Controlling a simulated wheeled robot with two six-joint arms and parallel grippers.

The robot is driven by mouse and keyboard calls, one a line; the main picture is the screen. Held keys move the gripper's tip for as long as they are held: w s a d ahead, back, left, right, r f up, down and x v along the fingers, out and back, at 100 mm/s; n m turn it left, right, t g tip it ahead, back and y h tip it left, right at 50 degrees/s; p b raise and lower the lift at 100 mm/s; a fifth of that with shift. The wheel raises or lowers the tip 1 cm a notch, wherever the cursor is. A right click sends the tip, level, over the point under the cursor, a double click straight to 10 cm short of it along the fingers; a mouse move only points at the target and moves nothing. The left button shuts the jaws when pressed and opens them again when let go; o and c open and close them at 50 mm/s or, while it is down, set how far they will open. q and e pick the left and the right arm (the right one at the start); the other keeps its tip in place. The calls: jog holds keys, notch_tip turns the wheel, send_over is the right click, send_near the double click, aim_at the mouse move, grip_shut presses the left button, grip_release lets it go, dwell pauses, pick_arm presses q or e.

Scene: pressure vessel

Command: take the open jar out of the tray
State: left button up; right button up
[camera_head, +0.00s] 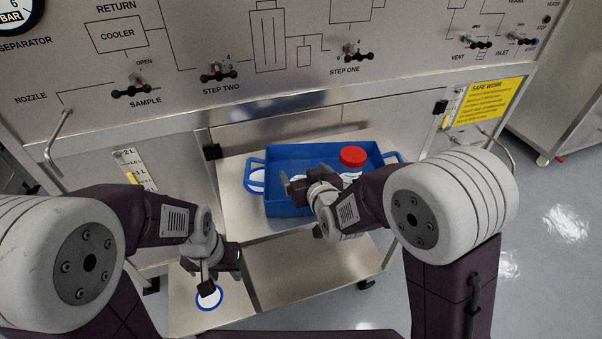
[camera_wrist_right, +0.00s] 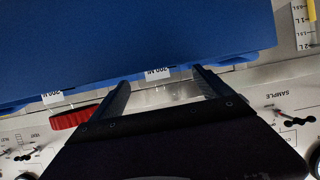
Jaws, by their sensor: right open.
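The blue tray (camera_head: 300,155) stands on the steel shelf; its blue wall or floor also fills the top of the right wrist view (camera_wrist_right: 130,35). A jar with a red lid (camera_head: 352,157) stands in its right part; the red lid shows in the wrist view too (camera_wrist_right: 75,117). My right gripper (camera_head: 298,188) is over the tray, its fingers open. Between them in the wrist view is a clear jar (camera_wrist_right: 160,97) with a "200 ML" label; contact is unclear. In the head view my right gripper mostly hides that jar. My left gripper (camera_head: 210,278) is low on the left, its jaws unclear.
A blue ring marker (camera_head: 208,297) lies on the lower left surface under my left gripper. Another blue-edged white disc (camera_head: 257,181) is by the tray's left handle. The panel with valve handles (camera_head: 218,74) rises behind. Bare steel (camera_head: 310,270) lies in front of the tray.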

jog(key=x, duration=0.4)
jog(key=shift+f, duration=0.1)
jog(key=shift+d, duration=0.1)
jog(key=c, duration=1.5)
notch_tip(320, 180, up, 9)
jog(key=p, duration=0.2)
jog(key=shift+p, duration=0.35)
jog(key=shift+c, duration=0.2)
jog(key=shift+r, duration=0.6)
